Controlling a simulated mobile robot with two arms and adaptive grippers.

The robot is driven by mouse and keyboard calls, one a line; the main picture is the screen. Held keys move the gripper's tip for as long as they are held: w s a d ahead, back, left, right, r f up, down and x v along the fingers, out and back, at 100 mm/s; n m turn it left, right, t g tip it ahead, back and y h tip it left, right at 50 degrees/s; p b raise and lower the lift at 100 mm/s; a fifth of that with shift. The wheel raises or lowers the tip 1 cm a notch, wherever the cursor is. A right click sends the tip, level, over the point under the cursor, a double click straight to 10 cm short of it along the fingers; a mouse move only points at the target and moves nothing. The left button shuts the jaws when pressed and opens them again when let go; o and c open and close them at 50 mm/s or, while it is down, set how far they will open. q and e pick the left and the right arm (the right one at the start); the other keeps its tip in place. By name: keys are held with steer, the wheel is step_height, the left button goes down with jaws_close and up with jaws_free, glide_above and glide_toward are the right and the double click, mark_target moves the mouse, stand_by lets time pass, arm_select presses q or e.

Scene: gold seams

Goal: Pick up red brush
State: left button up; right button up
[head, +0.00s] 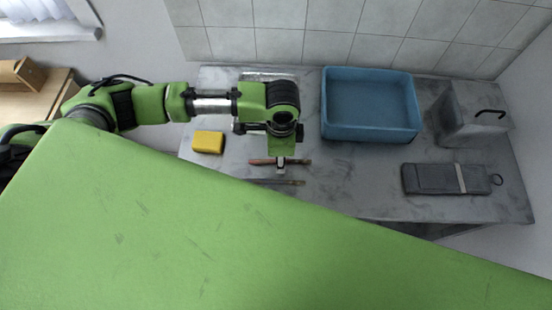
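The red brush (260,162) lies on the grey marble-look table, a thin reddish handle running left to right. My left gripper (281,167) points down over its middle and hides part of it. The fingertips look very close to the handle, but I cannot tell whether they touch it or are closed around it. A second thin, darker brush-like stick (284,183) lies just in front, partly hidden by my green body part. My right gripper is not in view.
A yellow block (208,142) sits left of the brushes. A blue bin (371,132) stands to the right, with a grey box with a black handle (470,118) beyond it. A dark grey flat case (430,179) lies at front right. The table (350,170) is bare between the brushes and the case.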

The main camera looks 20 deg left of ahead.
arm_select(q)
jaws_close()
steer(key=shift+r, duration=0.15)
